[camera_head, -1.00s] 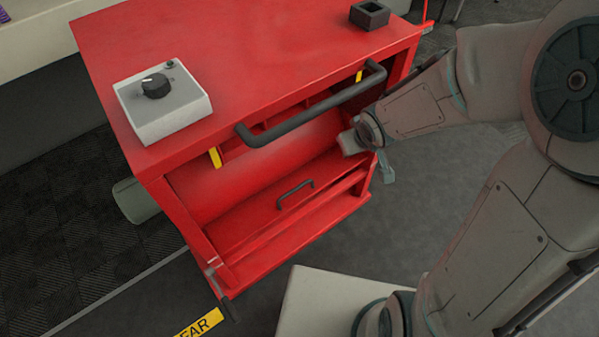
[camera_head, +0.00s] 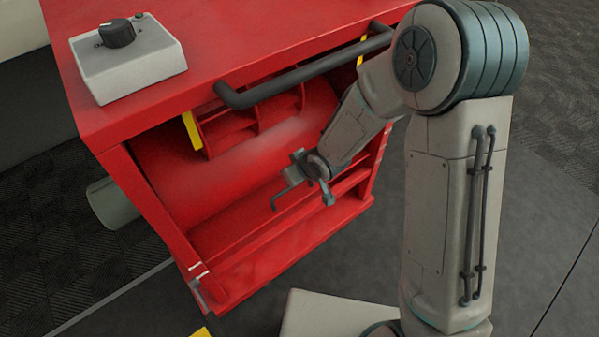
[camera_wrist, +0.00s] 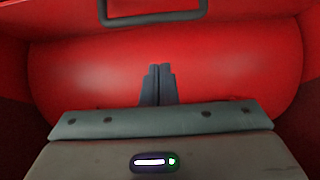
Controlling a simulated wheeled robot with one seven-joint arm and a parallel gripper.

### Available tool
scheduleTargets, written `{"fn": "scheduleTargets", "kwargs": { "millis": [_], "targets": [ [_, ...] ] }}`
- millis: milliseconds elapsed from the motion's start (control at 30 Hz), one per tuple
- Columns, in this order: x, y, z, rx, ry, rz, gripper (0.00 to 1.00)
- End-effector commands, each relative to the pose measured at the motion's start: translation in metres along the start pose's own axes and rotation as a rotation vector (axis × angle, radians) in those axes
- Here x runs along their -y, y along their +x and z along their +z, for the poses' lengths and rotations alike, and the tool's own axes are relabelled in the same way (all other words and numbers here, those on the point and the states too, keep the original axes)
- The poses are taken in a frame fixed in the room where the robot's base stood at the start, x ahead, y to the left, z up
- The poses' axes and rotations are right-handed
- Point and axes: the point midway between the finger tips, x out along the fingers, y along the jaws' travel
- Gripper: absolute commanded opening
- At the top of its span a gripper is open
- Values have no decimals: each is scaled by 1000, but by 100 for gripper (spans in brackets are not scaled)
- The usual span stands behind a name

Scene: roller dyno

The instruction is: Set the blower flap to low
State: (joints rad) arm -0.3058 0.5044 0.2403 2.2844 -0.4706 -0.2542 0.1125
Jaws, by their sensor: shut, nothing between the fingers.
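The blower flap seems to be the red panel (camera_head: 240,222) in the lower front opening of the red cabinet. Its dark bar handle (camera_head: 276,199) shows in the head view, partly covered by my gripper (camera_head: 318,172). My gripper is inside the opening, close to the handle; contact cannot be told. In the wrist view, my gripper (camera_wrist: 158,68) is shut and empty, its fingers together before a curved red surface (camera_wrist: 225,75). A dark bar handle (camera_wrist: 152,18) is at the top of that view, apart from the fingertips. White marks (camera_head: 198,270) are on the opening's lower left edge.
A thick dark rail (camera_head: 300,72) crosses the cabinet front above the opening. A grey box with a black knob (camera_head: 117,34) sits on the cabinet top. A grey cylinder (camera_head: 112,203) juts out at left. Floor to the right is open.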

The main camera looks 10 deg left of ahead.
Motion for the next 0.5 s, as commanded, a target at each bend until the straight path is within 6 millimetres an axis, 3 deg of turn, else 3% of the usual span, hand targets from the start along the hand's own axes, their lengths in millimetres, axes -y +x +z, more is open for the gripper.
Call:
{"fn": "scheduleTargets", "kwargs": {
  "millis": [33, 133, 300, 500],
  "targets": [
    [1, 16, 4, 1, -1, -1, 0],
    [1, 36, 3, 1, 0, -1, 0],
    [0, 51, 21, 2, 2, 0, 0],
    [0, 57, 28, 1, 2, 0, 0]
  ]
}}
